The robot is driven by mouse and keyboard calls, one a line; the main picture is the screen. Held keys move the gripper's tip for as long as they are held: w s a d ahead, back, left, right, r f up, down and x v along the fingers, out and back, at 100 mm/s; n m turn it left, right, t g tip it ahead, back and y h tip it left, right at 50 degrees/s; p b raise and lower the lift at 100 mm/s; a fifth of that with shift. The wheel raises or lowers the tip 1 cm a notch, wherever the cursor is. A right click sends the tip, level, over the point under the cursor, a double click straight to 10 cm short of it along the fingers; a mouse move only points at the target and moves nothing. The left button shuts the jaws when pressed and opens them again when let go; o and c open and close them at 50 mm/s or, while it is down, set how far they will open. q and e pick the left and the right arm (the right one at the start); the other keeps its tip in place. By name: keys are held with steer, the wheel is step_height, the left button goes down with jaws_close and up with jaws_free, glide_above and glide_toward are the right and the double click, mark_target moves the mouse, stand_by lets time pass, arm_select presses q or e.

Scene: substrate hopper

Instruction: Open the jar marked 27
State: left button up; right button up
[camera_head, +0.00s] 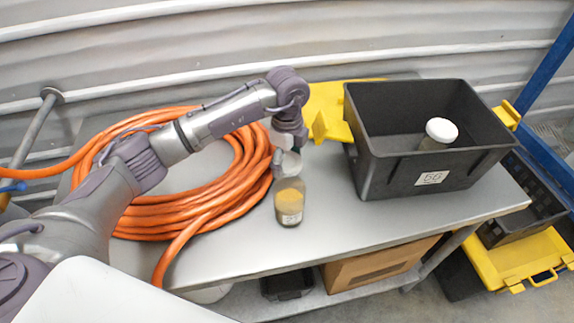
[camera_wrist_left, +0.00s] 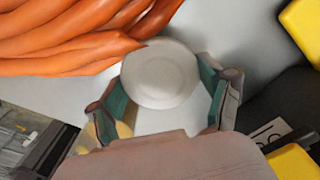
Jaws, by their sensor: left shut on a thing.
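A clear jar (camera_head: 289,203) with yellowish contents stands upright on the metal table, right of the orange hose. Its small white label is too blurred to read surely. My left gripper (camera_head: 287,153) points down over the jar from above, shut on its white lid. In the left wrist view the round lid (camera_wrist_left: 160,73) lies between the two fingers (camera_wrist_left: 165,105). I cannot tell whether the lid still touches the jar's neck. My right gripper is not in view.
A coiled orange hose (camera_head: 190,205) lies left of the jar. A black bin (camera_head: 385,175) marked 56 stands at the right, holding another white-lidded jar (camera_head: 438,133). A yellow piece (camera_head: 325,112) lies behind. The table's front right is clear.

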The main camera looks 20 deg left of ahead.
mark_target(287, 171)
arm_select(q)
step_height(287, 171, down, 4)
steer(key=shift+r+p, duration=0.1)
steer(key=shift+p, duration=0.4)
steer(key=shift+f, duration=0.3)
steer(key=o, duration=1.2)
